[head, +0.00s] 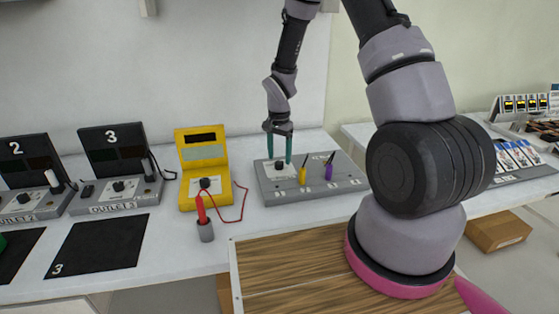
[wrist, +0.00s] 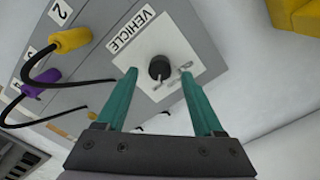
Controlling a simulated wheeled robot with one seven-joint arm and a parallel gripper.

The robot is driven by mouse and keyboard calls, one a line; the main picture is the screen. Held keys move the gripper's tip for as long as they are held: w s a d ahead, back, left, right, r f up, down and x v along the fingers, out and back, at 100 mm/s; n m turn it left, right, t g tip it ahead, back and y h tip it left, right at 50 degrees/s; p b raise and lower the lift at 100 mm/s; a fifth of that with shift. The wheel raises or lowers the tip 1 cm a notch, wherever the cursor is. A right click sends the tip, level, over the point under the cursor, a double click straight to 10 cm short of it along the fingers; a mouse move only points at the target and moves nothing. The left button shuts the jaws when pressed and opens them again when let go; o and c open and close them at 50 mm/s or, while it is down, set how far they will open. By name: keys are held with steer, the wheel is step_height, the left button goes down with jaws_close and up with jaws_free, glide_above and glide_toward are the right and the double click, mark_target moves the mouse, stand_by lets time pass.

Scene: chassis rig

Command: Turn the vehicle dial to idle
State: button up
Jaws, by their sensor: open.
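The vehicle dial (wrist: 159,67) is a small dark knob on a white plate labelled VEHICLE in the wrist view. The plate is on a grey panel box (head: 334,187) on the table in the head view. My gripper (head: 279,160) has two teal fingers pointing down over the left part of this box. In the wrist view my gripper (wrist: 165,85) is open, with the dial beyond and between the fingertips. No contact with the dial shows. Small marks beside the dial are too small to read. The fingers partly hide the dial's plate in the head view.
A yellow plug (head: 302,176) and a purple plug (head: 330,171) stand in the panel box. A yellow meter (head: 204,165) with a red probe (head: 201,209) stands to its left. Farther left are black-backed units (head: 113,152) and a black mat (head: 98,248).

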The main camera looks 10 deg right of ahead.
steer(key=shift+f, duration=1.15)
jaws_close()
